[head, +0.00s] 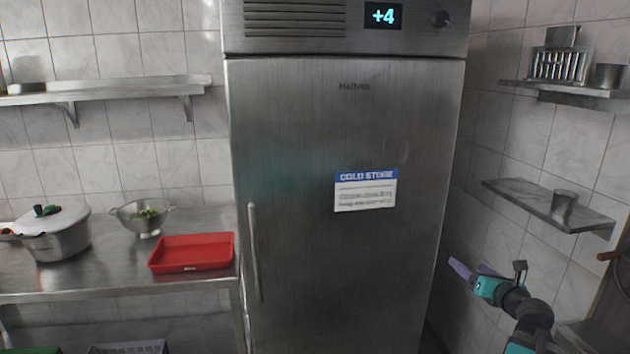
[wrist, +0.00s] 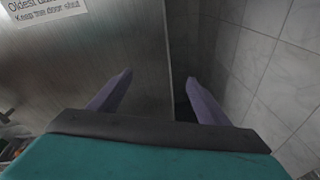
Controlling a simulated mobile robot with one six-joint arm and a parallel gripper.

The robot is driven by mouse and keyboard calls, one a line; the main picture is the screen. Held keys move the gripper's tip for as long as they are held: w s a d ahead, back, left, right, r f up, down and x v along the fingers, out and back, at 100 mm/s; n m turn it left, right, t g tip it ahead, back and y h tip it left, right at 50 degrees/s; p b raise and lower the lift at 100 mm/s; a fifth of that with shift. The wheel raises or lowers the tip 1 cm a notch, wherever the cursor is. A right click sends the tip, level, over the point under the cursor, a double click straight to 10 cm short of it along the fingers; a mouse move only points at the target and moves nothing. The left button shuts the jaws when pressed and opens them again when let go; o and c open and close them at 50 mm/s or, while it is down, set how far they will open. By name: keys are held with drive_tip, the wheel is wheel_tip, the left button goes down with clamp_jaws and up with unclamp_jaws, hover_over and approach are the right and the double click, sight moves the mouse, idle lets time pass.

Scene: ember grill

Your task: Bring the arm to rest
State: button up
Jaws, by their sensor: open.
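My gripper (head: 474,271) is at the lower right in the head view, in front of the right edge of a tall steel fridge (head: 300,250). In the wrist view, my gripper (wrist: 158,88) shows two purple fingers spread apart with nothing between them. Beyond the fingers are the fridge door (wrist: 110,50), its right edge and the tiled wall. The fridge door is shut, with a vertical handle (head: 254,255) on its left side. My gripper appears clear of the door, though the exact gap cannot be told.
A steel counter (head: 100,283) at left holds a lidded pot (head: 58,238), a colander (head: 140,222) with greens and a red tray (head: 190,254). Wall shelves (head: 540,208) (head: 590,97) stand at right, above my arm. A label (head: 365,190) is on the fridge door.

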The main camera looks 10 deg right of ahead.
drive_tip(key=w+a+f+m+y, duration=0.1)
drive_tip(key=w+a+f+m, duration=0.3)
drive_tip(key=a+f, duration=0.55)
drive_tip(key=w+a+f+m, duration=0.2)
drive_tip(key=w+a+f, duration=0.4)
drive_tip(key=a+f, duration=0.35)
drive_tip(key=s+a+f+m+g+h, duration=0.1)
drive_tip(key=s+a+f+m, duration=0.1)
drive_tip(key=a+f+m, duration=0.3)
drive_tip(key=s+a+f+g, duration=0.2)
drive_tip(key=f, duration=0.5)
drive_tip(key=s+a+f+m+g+h, duration=0.1)
drive_tip(key=s+a+f+m, duration=0.1)
drive_tip(key=a+f+m, duration=0.3)
drive_tip(key=s+a+f+m+g, duration=0.2)
drive_tip(key=s+f+m+g, duration=0.15)
drive_tip(key=s+f, duration=0.65)
drive_tip(key=s+a+f+m+g, duration=0.25)
drive_tip(key=s+f+g, duration=0.25)
drive_tip(key=s+f, duration=0.5)
drive_tip(key=s+a+m+g+y, duration=0.1)
drive_tip(key=s+a+m+g, duration=0.2)
drive_tip(key=s, duration=0.6)
drive_tip(key=s+a+m+g+y, duration=0.1)
drive_tip(key=s+a+m+g, duration=0.2)
drive_tip(key=s+m+g, duration=0.3)
drive_tip(key=s, duration=0.4)
drive_tip(key=shift+s+a+r+m+y, duration=0.2)
drive_tip(key=shift+s+r+m+y, duration=0.05)
drive_tip(key=shift+m+y, duration=0.05)
